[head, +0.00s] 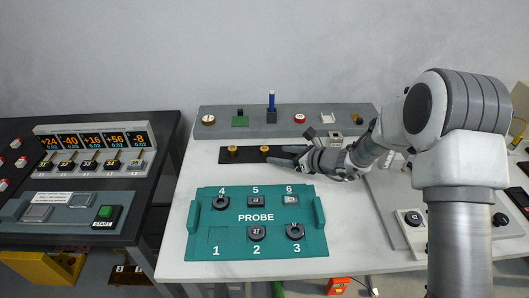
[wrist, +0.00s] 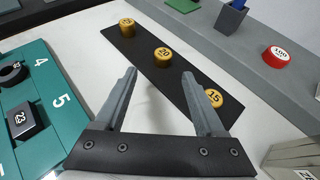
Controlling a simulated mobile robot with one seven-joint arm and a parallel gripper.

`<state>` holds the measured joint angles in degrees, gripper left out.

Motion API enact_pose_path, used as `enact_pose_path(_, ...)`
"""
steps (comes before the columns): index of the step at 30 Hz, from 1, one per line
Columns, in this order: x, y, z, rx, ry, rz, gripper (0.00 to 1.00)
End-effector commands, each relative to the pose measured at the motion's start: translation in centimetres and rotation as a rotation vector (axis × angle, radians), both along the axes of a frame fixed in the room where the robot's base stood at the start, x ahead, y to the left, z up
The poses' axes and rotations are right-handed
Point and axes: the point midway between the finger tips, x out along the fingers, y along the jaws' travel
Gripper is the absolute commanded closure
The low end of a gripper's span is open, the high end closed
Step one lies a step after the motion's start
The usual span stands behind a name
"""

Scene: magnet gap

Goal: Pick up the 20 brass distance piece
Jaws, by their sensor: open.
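The 20 brass distance piece (wrist: 163,55) is a short brass cylinder marked 20. It stands in the middle of a row of three on a dark strip (wrist: 185,72). In the head view it appears to be the right one of two visible brass pieces (head: 264,149). My gripper (wrist: 158,73) is open and empty, its fingers pointing toward the 20 piece, which shows beyond and between the fingertips. The 15 brass piece (wrist: 213,97) is partly behind the right finger. In the head view my gripper (head: 279,157) is low at the right of the strip and hides the 15 piece.
Another brass piece (wrist: 127,25) stands at the strip's far end. A teal PROBE plate (head: 256,240) with several dark pieces lies in front. A grey rack (head: 232,128) with several items stands behind, including a red-rimmed piece (wrist: 281,54). A dark console (head: 60,215) is left.

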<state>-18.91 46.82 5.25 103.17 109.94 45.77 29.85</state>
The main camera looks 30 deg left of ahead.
Motion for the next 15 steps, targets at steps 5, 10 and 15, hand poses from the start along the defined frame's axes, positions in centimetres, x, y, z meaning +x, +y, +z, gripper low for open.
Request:
enact_pose_path(5,0.3,1.1,-0.5,0.000,0.000,-0.001,0.28)
enact_pose_path(10,1.0,2.9,-0.8,0.000,-0.002,0.001,0.28)
enact_pose_path(15,1.8,5.0,-1.4,-0.001,0.000,0.000,0.28)
